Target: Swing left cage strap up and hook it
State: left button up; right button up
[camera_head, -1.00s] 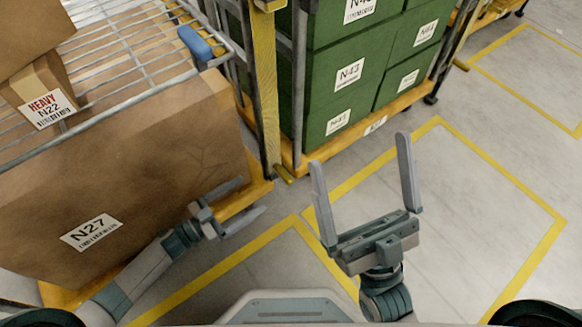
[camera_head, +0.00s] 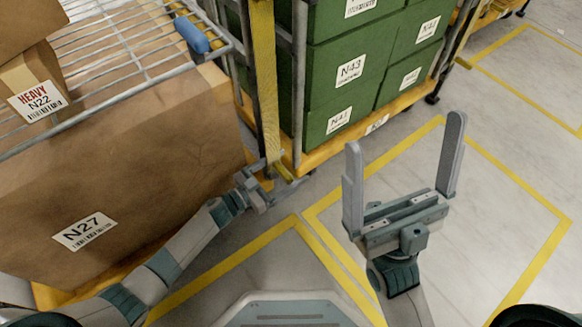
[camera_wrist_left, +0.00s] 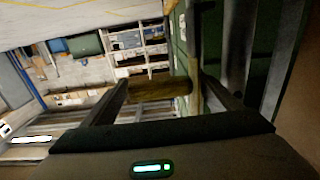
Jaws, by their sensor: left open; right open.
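A yellow strap (camera_head: 264,90) hangs down along the post at the near left corner of the cage with green boxes. My left gripper (camera_head: 287,170) is open at the strap's lower end. In the left wrist view the strap (camera_wrist_left: 160,88) passes between the two open fingers (camera_wrist_left: 160,92); I cannot tell whether either finger touches it. The strap's lowest tip is partly hidden by the gripper. My right gripper (camera_head: 405,133) is open and empty above the floor, right of the cage. I cannot make out the hook for the strap.
Green boxes (camera_head: 345,75) fill the cage on its yellow base (camera_head: 330,148). A large carton N27 (camera_head: 130,170) stands close on the left, under a wire shelf (camera_head: 140,45) with a blue grip (camera_head: 191,35). Floor inside the yellow lines (camera_head: 480,200) is clear.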

pick_arm(q)
jog(key=shift+x, duration=0.8)
jog(key=c, duration=1.4)
jog(key=shift+s, duration=0.2)
